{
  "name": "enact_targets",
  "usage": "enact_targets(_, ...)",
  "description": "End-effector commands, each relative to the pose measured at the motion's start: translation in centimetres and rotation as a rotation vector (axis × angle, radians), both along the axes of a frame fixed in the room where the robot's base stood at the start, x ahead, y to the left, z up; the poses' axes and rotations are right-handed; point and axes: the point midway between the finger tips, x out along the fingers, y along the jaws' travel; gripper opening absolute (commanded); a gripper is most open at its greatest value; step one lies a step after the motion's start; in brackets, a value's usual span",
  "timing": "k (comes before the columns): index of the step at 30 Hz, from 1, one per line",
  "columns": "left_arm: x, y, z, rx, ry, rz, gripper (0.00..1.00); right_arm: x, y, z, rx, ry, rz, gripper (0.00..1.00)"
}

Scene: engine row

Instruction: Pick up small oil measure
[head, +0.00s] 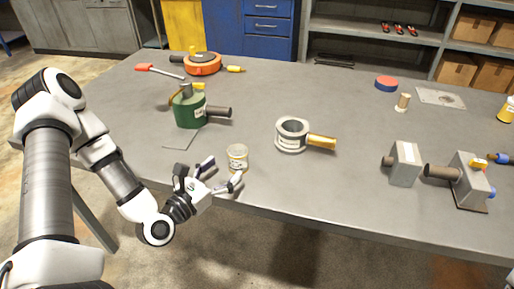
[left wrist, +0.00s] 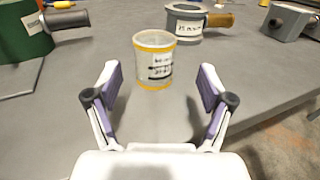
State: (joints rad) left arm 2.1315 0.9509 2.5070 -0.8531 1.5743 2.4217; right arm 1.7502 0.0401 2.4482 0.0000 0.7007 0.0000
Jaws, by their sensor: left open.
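The small oil measure is most likely the small clear cup with yellow bands and a handwritten label (head: 237,157), standing upright near the table's front edge. It also shows in the left wrist view (left wrist: 154,62), ahead of the fingers and between their lines. My left gripper (head: 222,175) is open and empty, just in front of the cup on its near left side. In the left wrist view its two fingers (left wrist: 160,95) are spread wide, with a gap to the cup. The cup's label is too small to read fully. My right gripper is not in view.
A grey ring-shaped vessel with a yellow handle (head: 291,136) stands right of the cup. A green can with a dark handle (head: 188,110) stands to the left behind. Grey block parts (head: 404,164) are at the right. The grey table (head: 330,200) is clear around the cup.

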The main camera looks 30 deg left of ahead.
Motion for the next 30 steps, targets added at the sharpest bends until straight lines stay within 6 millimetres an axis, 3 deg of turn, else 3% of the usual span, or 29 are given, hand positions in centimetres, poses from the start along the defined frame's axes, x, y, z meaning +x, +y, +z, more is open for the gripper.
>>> enact_targets(8,2.4,-0.2,-0.4,0.001,-0.005,-0.001,0.81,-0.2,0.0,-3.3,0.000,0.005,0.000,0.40)
enact_targets(18,7.4,-0.3,0.3,0.006,0.000,-0.002,0.81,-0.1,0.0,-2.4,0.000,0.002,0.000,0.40)
enact_targets(26,7.8,-0.3,0.3,0.000,0.001,0.001,0.81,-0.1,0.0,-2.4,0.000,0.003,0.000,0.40)
enact_targets(30,7.8,-0.3,0.3,0.001,0.001,0.001,0.35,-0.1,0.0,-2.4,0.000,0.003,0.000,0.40)
